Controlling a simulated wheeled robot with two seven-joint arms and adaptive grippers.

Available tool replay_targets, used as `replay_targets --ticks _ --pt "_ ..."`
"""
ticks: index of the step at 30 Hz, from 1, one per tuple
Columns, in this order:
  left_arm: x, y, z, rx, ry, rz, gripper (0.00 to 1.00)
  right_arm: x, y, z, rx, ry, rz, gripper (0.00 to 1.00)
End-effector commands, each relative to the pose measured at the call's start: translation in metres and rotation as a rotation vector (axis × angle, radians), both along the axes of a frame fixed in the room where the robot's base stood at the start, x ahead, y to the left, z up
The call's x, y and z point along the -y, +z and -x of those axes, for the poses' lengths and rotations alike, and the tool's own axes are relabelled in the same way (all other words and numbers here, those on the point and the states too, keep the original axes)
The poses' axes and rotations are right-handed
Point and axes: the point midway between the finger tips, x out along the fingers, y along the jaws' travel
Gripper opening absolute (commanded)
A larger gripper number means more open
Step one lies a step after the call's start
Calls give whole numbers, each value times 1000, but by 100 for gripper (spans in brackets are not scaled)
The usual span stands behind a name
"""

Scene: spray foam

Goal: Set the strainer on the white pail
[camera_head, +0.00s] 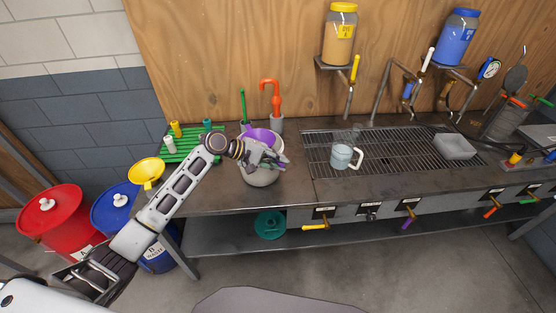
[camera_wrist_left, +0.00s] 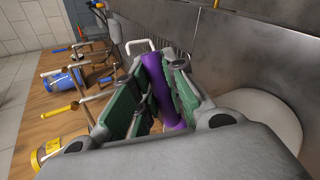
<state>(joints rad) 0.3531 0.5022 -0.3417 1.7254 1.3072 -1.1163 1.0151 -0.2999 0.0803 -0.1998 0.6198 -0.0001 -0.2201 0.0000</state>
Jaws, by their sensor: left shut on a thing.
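The purple strainer (camera_head: 262,136) shows at the mouth of the white pail (camera_head: 262,178), partly hidden behind my left gripper (camera_head: 270,156). In the left wrist view the fingers of my left gripper (camera_wrist_left: 155,100) are shut on a purple part of the strainer (camera_wrist_left: 160,92). The pail stands upright on the metal bench, left of the grating. I cannot tell whether the strainer touches the pail's rim or hangs just above it. My right gripper is not in view.
A glass mug (camera_head: 342,157) stands on the drain grating (camera_head: 400,152). Red (camera_head: 52,222) and blue (camera_head: 117,208) drums stand at the left. The bench front right of the pail is clear.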

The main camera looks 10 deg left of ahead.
Motion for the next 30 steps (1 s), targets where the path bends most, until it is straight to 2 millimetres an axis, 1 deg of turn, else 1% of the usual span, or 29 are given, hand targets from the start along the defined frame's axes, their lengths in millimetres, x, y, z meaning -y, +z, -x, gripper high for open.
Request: replay_targets --ticks 16,30 --pt "0 -1 0 0 0 0 0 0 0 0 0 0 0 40" --pt "0 -7 0 0 -1 0 0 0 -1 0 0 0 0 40"
